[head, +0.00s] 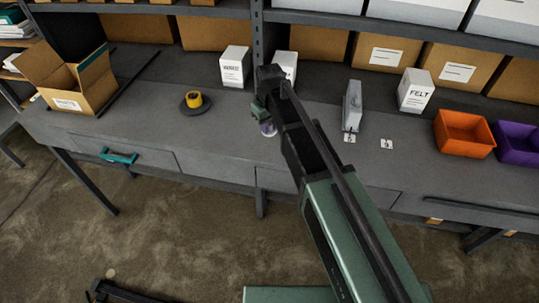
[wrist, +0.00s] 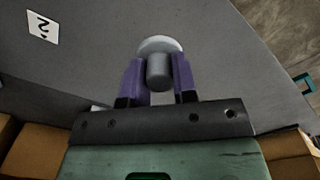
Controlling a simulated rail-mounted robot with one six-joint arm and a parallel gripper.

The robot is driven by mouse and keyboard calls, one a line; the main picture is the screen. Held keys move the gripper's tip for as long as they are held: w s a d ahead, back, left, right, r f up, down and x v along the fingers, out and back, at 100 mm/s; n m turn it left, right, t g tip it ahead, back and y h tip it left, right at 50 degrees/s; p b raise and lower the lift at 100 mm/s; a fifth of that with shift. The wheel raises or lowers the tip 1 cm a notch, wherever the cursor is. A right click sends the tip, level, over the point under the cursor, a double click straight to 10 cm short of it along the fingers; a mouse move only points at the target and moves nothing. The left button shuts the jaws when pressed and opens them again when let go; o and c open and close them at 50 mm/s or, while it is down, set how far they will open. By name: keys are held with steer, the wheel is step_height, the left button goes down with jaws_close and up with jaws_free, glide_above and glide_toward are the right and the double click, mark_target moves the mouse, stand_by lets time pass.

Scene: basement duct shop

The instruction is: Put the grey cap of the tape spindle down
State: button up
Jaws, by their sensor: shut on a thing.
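My gripper (wrist: 158,68) has purple fingers, shut on the grey cap (wrist: 158,72), a grey knob with a paler round disc at its far end. In the head view my gripper (head: 268,128) is over the grey bench, right of the tape spindle. The cap is mostly hidden there behind my arm, and I cannot tell whether it touches the bench.
An open carton (head: 75,85) stands left. Bench between spindle and gripper is clear.

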mark_target(269, 146)
step_height(269, 146, down, 7)
steer(key=b, duration=0.5)
steer(key=shift+f, duration=0.1)
steer(key=shift+r, duration=0.35)
steer(key=shift+f, duration=0.3)
steer(key=o, duration=0.9)
steer(key=shift+r, duration=0.1)
